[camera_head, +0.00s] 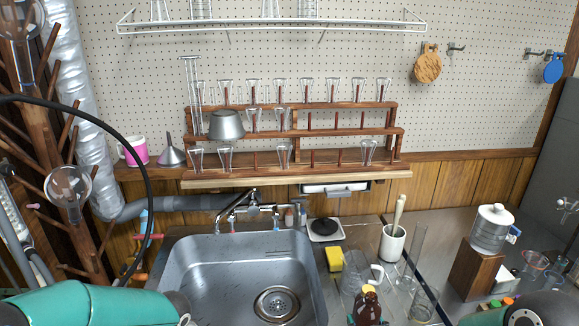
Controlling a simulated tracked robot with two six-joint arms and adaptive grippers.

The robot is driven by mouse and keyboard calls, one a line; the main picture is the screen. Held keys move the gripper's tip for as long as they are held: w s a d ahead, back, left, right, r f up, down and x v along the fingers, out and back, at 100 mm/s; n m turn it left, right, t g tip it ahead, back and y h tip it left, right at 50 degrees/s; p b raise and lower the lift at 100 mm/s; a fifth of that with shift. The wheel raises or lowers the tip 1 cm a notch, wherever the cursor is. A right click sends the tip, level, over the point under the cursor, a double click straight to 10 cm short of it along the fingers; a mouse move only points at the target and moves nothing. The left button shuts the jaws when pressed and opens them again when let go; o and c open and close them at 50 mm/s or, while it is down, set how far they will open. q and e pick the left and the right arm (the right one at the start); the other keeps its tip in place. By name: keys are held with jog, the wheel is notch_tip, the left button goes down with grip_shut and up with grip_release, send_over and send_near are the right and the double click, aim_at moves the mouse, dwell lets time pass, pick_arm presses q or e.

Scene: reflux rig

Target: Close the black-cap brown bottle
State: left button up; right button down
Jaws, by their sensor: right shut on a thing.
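A brown bottle (370,309) shows at the bottom edge, right of the sink, with its lower part cut off. Its top has a yellowish look against the glassware behind it, and I cannot make out a black cap on it. My right gripper (368,321) barely shows at the bottom edge, as small greenish pieces on both sides of the bottle; it is shut on the brown bottle. My left arm enters at the bottom left over the sink's near corner, and its gripper is out of view.
A steel sink (190,265) fills the lower middle. Clear glass vessels (354,268) crowd around the bottle, with a yellow sponge (335,258) and a white mortar (392,243) behind. A tiered wooden rack (297,118) of glassware stands at the back. A water dispenser (492,229) stands at right.

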jog(key=shift+a, duration=0.1)
jog(key=s+a+n+g+y, duration=0.1)
jog(key=s+a+n+y, duration=0.3)
jog(key=a, duration=0.3)
jog(key=s+a+f+n+g+y, duration=0.1)
jog(key=s+a+n+y, duration=0.3)
jog(key=a, duration=0.4)
jog(key=shift+s+f+g+y, duration=0.3)
jog(key=shift+s+g+y, duration=0.1)
jog(key=shift+s+g, duration=0.15)
jog(key=shift+a, duration=0.1)
